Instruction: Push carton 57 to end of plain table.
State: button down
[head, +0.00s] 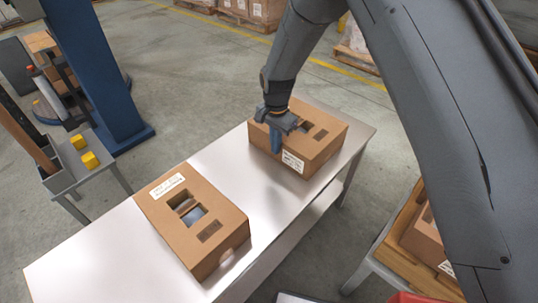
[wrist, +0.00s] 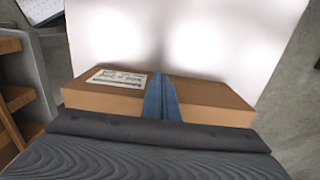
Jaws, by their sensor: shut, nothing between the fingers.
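Two brown cartons with cut-out openings and white labels lie on a plain metal table (head: 120,250). The near carton (head: 226,229) is towards the lower left and the far carton (head: 325,152) is near the table's far right end. The label print is too small to read, so I cannot tell which is carton 57. My gripper (head: 276,146) is shut and empty, its blue fingers pointing down at the far carton's left side. A carton (wrist: 205,100) with a label also shows in the wrist view behind the shut fingers (wrist: 161,98). Contact is unclear.
A blue column (head: 98,70) and a small grey stand (head: 72,160) with yellow blocks are at the left. A wooden tray (head: 402,250) with another carton stands at the lower right. Bare tabletop lies between the two cartons.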

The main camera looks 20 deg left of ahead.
aim_at(305, 119)
jog(key=w+d+b, duration=0.2)
jog(key=w, duration=0.2)
jog(key=w+d+b, duration=0.2)
jog(key=w, duration=0.3)
jog(key=w+d+b, duration=0.1)
jog(key=w+d, duration=0.2)
jog(key=w, duration=0.1)
jog(key=shift+w+f+b, duration=0.15)
jog(key=shift+w+b, duration=0.2)
jog(key=shift+b, duration=0.05)
jog(key=shift+w+d, duration=0.3)
jog(key=shift+w, duration=0.25)
jog(key=shift+s, duration=0.1)
